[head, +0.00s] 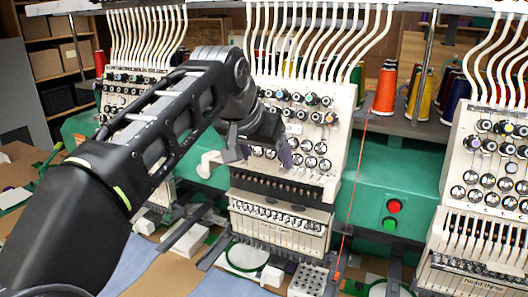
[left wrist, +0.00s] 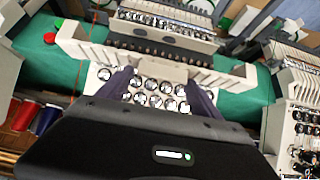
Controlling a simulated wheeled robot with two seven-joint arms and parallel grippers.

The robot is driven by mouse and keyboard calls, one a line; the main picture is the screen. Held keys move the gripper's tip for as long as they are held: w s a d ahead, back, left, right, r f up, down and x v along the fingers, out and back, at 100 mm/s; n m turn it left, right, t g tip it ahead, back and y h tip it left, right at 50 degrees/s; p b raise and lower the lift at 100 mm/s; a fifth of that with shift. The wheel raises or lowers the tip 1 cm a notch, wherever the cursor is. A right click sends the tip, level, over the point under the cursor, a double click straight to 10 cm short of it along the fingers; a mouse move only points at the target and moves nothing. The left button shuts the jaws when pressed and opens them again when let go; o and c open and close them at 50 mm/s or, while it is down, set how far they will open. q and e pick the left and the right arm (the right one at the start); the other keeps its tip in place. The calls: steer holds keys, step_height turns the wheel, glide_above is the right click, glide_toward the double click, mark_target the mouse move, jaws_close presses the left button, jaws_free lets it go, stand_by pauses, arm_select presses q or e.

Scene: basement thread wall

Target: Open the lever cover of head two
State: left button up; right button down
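Head two (head: 312,187) is the cream machine head in the middle of the head view, with rows of round tension knobs. Its lever cover (left wrist: 150,65) appears to be the cream bar with raised ends across the head in the left wrist view, beside a dark slotted row. In the head view a cream end piece (head: 208,162) juts out at the head's left side. My left gripper (head: 260,150) is in front of the lower knobs. Its two fingers (left wrist: 160,85) are spread, with knobs visible between them and tips close to the bar; contact is unclear. My right gripper is out of view.
Head three (head: 478,190) stands at the right, and another head (head: 125,95) at the left. A taut orange thread (head: 352,190) runs down right of head two. Red (head: 394,206) and green buttons sit on the green body. Orange thread cones (head: 385,90) stand behind.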

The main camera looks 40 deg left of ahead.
arm_select(q)
steer(key=shift+o, duration=0.9)
steer(key=shift+s+r, duration=0.1)
steer(key=shift+r, duration=0.1)
steer(key=v, duration=0.7)
steer(key=shift+s+r, duration=0.25)
steer(key=shift+d, duration=0.1)
